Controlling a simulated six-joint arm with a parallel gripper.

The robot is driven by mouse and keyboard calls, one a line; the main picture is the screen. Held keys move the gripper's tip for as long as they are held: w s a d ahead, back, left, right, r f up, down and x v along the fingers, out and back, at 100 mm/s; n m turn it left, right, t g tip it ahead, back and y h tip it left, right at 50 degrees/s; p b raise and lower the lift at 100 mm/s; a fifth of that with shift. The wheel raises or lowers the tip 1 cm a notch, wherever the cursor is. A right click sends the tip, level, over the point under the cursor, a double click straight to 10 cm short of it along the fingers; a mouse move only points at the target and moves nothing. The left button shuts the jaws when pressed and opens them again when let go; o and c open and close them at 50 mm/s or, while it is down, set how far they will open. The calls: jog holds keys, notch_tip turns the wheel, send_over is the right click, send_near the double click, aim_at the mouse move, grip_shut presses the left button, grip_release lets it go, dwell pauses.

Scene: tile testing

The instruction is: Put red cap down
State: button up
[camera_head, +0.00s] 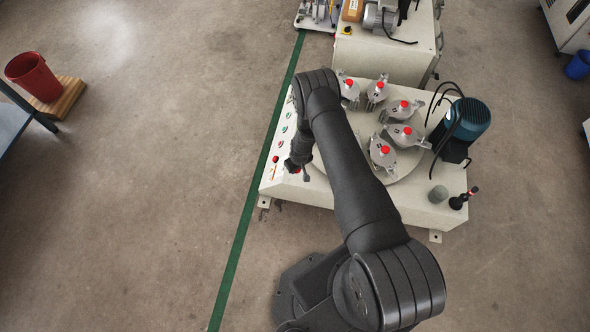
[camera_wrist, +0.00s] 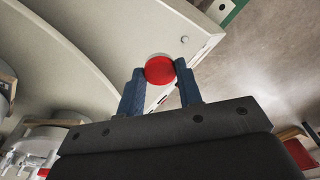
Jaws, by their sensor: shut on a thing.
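My gripper (camera_wrist: 160,72) is shut on a red cap (camera_wrist: 159,72) in the wrist view. The round cap sits between the tips of the two blue fingers, with a pale rim at its top. In the head view my gripper (camera_head: 299,167) is over the left part of the cream machine table (camera_head: 425,209), near the panel of buttons. The held cap is too small and too covered to make out clearly there. Several metal fixtures with red caps stand on the round plate, such as the one with a red cap (camera_head: 385,150) at the front.
A teal motor (camera_head: 470,119) with black cables stands at the table's right. A grey cup (camera_head: 438,194) and a black knobbed item (camera_head: 462,200) are at the front right. My arm crosses the table and hides part of the round plate (camera_head: 408,167).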

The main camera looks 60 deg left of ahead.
aim_at(297, 171)
jog(key=shift+s+a+f, duration=0.3)
jog(key=shift+a+f, duration=0.05)
jog(key=shift+f, duration=1.9)
jog(key=shift+f, duration=0.15)
jog(key=o, duration=0.9)
jog(key=r, duration=0.4)
jog(key=d+r, duration=0.1)
jog(key=r, duration=0.7)
jog(key=shift+d+r, duration=0.1)
jog(key=shift+d, duration=0.15)
